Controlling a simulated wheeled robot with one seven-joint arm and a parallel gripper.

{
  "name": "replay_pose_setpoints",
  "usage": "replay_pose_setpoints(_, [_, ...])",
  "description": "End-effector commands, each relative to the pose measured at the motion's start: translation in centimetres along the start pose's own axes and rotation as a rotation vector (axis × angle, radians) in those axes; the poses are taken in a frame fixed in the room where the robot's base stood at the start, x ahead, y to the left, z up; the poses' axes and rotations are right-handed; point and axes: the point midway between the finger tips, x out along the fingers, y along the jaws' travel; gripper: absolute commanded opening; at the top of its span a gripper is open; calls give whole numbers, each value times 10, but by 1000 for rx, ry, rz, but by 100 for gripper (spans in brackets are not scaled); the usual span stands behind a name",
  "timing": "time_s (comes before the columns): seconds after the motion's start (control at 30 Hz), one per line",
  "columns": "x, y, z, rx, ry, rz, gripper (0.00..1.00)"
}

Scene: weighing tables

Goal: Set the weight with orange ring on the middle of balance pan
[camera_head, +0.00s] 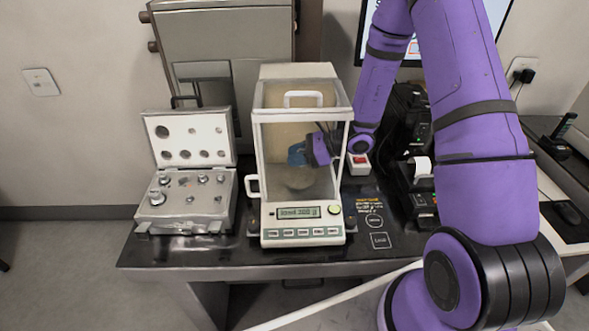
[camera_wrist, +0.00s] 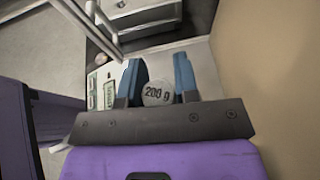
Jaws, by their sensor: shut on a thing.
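In the head view the weight is hidden or too small to make out. The balance (camera_head: 301,233) stands on the dark table, its green display lit but hard to read.
An open weight case (camera_head: 186,222) with several silver weights stands left of the balance. A box with a red switch (camera_head: 359,163) and a black printer (camera_head: 412,188) are to the right. The chamber's frame and panes surround my gripper closely.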

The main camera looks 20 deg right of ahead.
Motion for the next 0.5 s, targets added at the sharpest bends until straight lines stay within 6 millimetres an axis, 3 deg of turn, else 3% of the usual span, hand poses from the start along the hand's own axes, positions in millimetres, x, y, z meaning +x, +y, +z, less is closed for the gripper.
replay_pose_setpoints(0.27, [6,0,-15,-2,-2,1,0])
replay_pose_setpoints(0.5, [17,0,-41,0,-1,1,0])
